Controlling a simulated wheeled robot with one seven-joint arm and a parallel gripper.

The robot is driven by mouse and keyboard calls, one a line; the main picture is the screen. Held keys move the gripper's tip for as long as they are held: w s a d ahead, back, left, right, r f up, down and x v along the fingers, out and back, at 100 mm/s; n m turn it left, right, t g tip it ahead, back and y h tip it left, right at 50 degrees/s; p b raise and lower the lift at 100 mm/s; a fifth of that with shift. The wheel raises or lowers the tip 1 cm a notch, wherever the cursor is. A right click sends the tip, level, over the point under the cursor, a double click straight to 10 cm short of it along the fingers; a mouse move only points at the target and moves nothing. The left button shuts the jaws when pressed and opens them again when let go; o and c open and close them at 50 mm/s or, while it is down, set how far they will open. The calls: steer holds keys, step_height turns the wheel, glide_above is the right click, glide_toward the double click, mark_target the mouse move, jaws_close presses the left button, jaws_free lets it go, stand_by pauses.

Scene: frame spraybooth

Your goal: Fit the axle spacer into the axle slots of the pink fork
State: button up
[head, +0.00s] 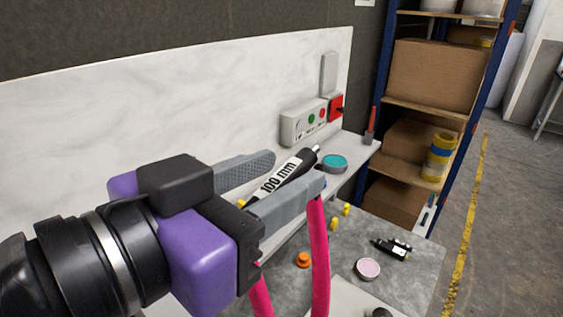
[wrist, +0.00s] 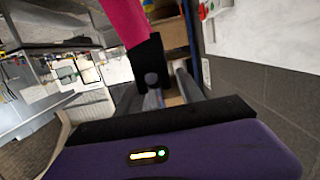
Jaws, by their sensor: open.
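The axle spacer (head: 284,178) is a black rod with a white "100 mm" label and a metal tip at its far end. In the head view it lies between the two grey fingers of my gripper (head: 296,168), which are open. The pink fork (head: 319,250) shows as two pink legs below the gripper, the right one rising to the near finger. Its slots are hidden behind the finger. The wrist view shows one pink leg (wrist: 124,22) meeting a black part in front of the fingers. I cannot tell whether the spacer sits in the slots.
A grey bench holds an orange knob (head: 303,260), a pink-lidded tin (head: 368,268), small yellow pieces (head: 346,209) and a black device (head: 392,249). A teal-lidded tin (head: 334,162) stands on the ledge under a control box (head: 304,122). Shelving with cartons (head: 436,75) stands behind.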

steer(key=shift+w+d, duration=0.25)
steer(key=shift+c, duration=0.5)
jaws_close()
stand_by(0.9)
